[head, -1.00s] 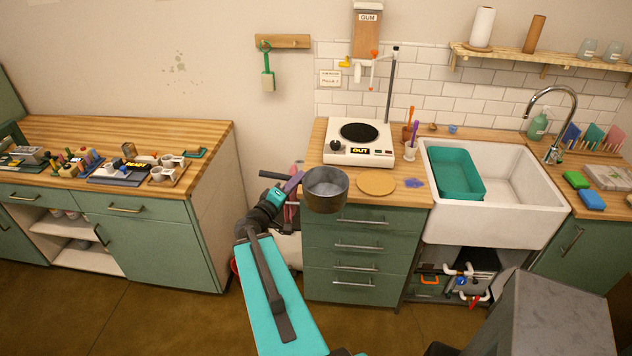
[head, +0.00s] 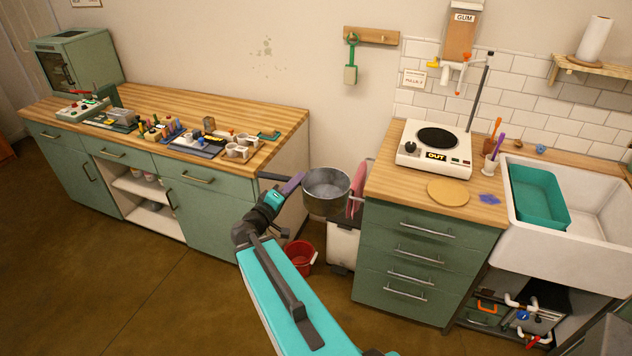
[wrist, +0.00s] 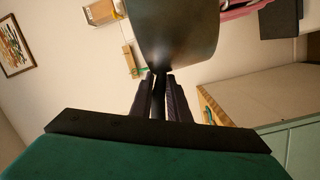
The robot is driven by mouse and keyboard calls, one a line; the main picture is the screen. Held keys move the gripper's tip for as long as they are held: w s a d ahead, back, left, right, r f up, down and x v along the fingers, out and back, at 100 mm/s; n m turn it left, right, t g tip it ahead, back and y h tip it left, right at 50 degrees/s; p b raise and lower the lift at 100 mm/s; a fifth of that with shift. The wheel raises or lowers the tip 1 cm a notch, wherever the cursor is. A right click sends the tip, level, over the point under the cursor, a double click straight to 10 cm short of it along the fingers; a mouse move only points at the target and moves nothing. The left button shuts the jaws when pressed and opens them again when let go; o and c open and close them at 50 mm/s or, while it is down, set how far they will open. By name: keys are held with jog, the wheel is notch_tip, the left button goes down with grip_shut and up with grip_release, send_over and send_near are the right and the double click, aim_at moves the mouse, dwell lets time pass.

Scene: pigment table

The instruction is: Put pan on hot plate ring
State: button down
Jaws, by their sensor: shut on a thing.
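The pan (head: 325,194) is a grey metal pot with a dark handle, held upright in the air left of the drawer cabinet in the head view. My gripper (head: 289,185) is shut on its handle. In the wrist view the pan (wrist: 172,35) fills the top middle, and the fingers of my gripper (wrist: 161,98) close around the dark handle. The hot plate (head: 437,152) is a white box on the wooden counter, with a dark round ring (head: 437,138) on top and a label reading "OUT". The pan is apart from it, to its left and nearer.
A round wooden board (head: 448,193) lies in front of the hot plate. A cup (head: 490,166) with tools stands to its right, next to the sink (head: 580,229). A red bucket (head: 299,257) is on the floor. A crowded wooden counter (head: 150,98) stands at left.

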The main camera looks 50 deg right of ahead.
jog(key=w+a+f+n+t+y+b, duration=0.1)
jog(key=w+a+t+b, duration=0.1)
jog(key=a, duration=1.1)
jog(key=w+a+f+n+t+y+b, duration=0.1)
jog(key=w+a, duration=0.4)
jog(key=a, duration=0.9)
jog(key=w+a+f+n+t+y+b, duration=0.1)
jog(key=w+a+f+n+t+b, duration=0.1)
jog(key=a, duration=1.2)
jog(key=w+n+t+b, duration=0.1)
jog(key=t, duration=0.1)
jog(key=shift+w+a+t+y+b, duration=0.2)
jog(key=shift+w+t+y+b, duration=0.1)
jog(key=shift+s, duration=0.1)
